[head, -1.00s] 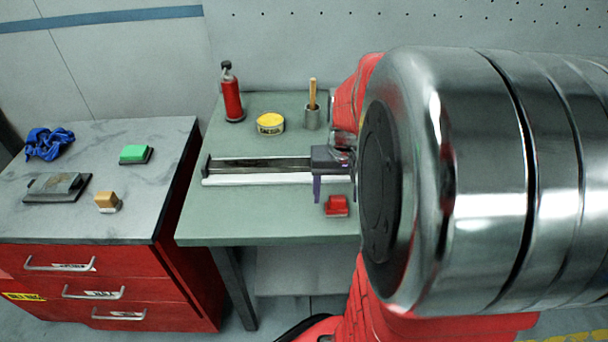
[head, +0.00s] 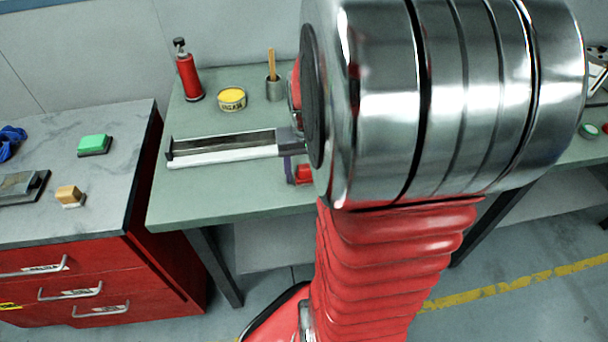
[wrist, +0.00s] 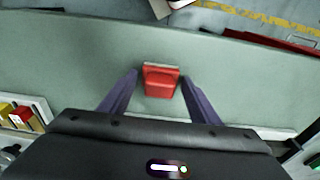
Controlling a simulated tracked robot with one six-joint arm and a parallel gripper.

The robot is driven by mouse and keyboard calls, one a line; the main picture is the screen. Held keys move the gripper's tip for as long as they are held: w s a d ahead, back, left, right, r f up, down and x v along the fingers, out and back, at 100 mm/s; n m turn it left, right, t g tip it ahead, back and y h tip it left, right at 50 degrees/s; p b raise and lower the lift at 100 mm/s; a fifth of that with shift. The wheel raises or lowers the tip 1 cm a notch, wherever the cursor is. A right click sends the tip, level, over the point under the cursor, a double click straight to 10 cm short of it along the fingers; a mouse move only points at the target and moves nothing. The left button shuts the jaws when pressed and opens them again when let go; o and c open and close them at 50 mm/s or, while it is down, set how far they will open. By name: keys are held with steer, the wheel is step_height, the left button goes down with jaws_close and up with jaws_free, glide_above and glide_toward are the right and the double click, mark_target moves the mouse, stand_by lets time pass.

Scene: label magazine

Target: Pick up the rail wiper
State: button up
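A small red block with a pale strip along its far edge, which looks like the rail wiper (wrist: 160,84), lies on the green bench top. In the wrist view it sits between the two purple fingers of my gripper (wrist: 159,77). The fingers are spread, one on each side, with a narrow gap visible at each side. In the head view the red block (head: 304,174) is partly hidden by my arm, and one purple finger shows just left of it. Whether the fingertips are down at the block's height is hard to tell.
A long rail (head: 222,148) lies behind the block. A red bottle (head: 188,76), a yellow tin (head: 232,98) and a cup with a stick (head: 275,88) stand farther back. A red drawer cabinet at left holds a green block (head: 94,145) and a wooden-topped block (head: 69,195).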

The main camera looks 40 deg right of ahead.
mark_target(305, 166)
steer(key=c, duration=0.9)
step_height(305, 166, up, 10)
steer(key=shift+r, duration=0.1)
stand_by(0.6)
steer(key=o, duration=0.5)
steer(key=c, duration=0.3)
steer(key=shift+c, duration=0.2)
